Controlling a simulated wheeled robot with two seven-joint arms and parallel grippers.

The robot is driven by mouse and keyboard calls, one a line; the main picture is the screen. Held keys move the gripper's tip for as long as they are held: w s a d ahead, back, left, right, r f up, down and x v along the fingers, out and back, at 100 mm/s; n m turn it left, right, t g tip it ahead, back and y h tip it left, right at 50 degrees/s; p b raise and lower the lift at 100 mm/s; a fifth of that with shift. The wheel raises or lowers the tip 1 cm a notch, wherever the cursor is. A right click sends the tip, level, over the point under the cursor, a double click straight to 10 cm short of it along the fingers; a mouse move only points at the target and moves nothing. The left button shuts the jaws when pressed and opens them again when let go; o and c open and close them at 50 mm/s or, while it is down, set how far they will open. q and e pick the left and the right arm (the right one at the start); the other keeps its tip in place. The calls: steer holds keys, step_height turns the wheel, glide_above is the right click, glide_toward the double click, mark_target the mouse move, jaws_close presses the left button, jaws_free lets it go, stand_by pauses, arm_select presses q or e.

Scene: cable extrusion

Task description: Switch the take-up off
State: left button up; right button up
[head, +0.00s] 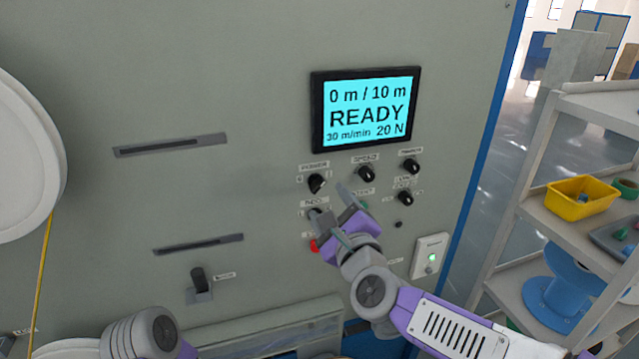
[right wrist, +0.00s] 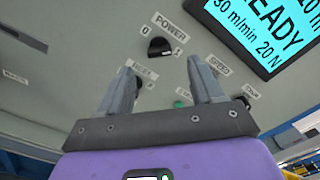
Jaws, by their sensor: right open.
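The take-up's grey panel (head: 260,90) carries a lit display (head: 367,108) reading "0 m / 10 m", "READY", "30 m/min" and "20 N". Below it is the black POWER knob (head: 317,184). The knob shows closer in the right wrist view (right wrist: 159,46), with a 0 label at its upper left; I cannot tell surely which mark it points to. My right gripper (head: 331,204) is open, its fingers spread just below the POWER knob and apart from it. It also shows in the right wrist view (right wrist: 159,70). My left gripper is out of view.
A SPEED knob (head: 366,173) and several other controls sit close right of the POWER knob. A red button (head: 314,245) is partly hidden by my right gripper. A lever switch (head: 199,285) is lower left. A shelf with a yellow bin (head: 580,200) stands right.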

mark_target(319, 188)
steer(key=p+x, duration=0.1)
steer(key=x, duration=0.6)
steer(key=shift+w+f, duration=0.15)
steer(key=c, duration=1.1)
steer(key=shift+o, duration=0.2)
